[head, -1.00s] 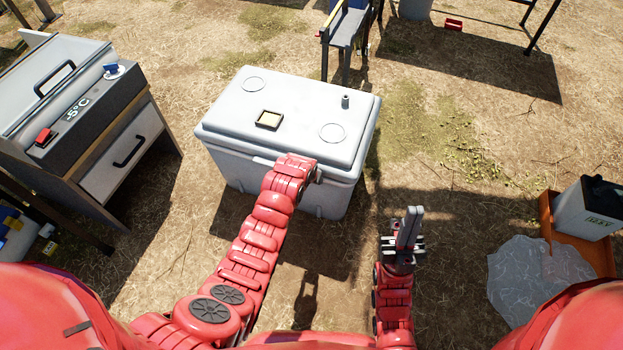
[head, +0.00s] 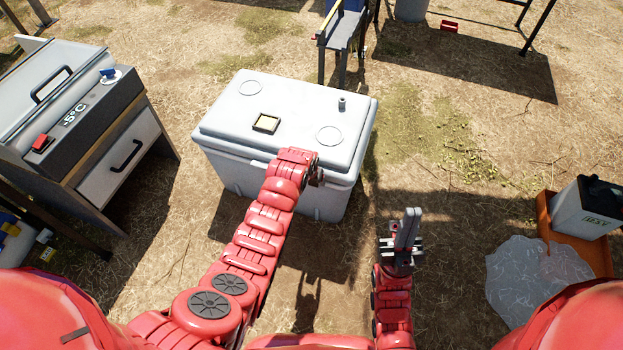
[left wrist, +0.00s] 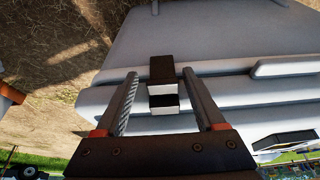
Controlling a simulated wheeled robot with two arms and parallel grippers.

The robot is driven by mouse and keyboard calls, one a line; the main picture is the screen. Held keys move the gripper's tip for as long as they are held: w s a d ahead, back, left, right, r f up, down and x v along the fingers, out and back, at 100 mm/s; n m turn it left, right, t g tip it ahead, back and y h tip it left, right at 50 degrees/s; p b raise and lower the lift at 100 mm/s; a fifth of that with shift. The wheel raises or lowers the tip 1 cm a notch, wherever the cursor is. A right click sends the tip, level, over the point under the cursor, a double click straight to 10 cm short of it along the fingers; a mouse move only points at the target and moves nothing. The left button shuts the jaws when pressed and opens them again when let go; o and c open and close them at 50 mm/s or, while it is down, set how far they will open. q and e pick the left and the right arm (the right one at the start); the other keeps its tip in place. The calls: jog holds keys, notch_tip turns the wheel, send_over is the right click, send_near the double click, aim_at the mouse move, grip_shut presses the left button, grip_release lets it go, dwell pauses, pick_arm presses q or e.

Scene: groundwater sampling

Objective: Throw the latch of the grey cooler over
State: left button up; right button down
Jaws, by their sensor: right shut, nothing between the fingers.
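The grey cooler (head: 285,112) stands on the ground ahead, its lid down. My left arm reaches to its near side, and the arm's end hides the latch area in the head view. In the left wrist view, my left gripper (left wrist: 160,92) is open, its two fingers spread on either side of the dark and white latch (left wrist: 162,85) on the cooler's front. The latch sits between the fingers with gaps on both sides. The cooler's wall (left wrist: 220,88) also shows there. My right gripper (head: 406,230) is shut and empty, pointing up, to the right of the cooler and away from it.
A white battery box (head: 588,207) sits on an orange tray (head: 548,225) at the right. A bench (head: 345,35) stands behind the cooler. Dry ground right of the cooler is free.

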pick_arm(q)
jog(key=shift+a+r, duration=0.1)
jog(key=shift+a, duration=0.05)
jog(key=shift+r, duration=0.2)
jog(key=p+v, duration=0.3)
jog(key=v, duration=1.4)
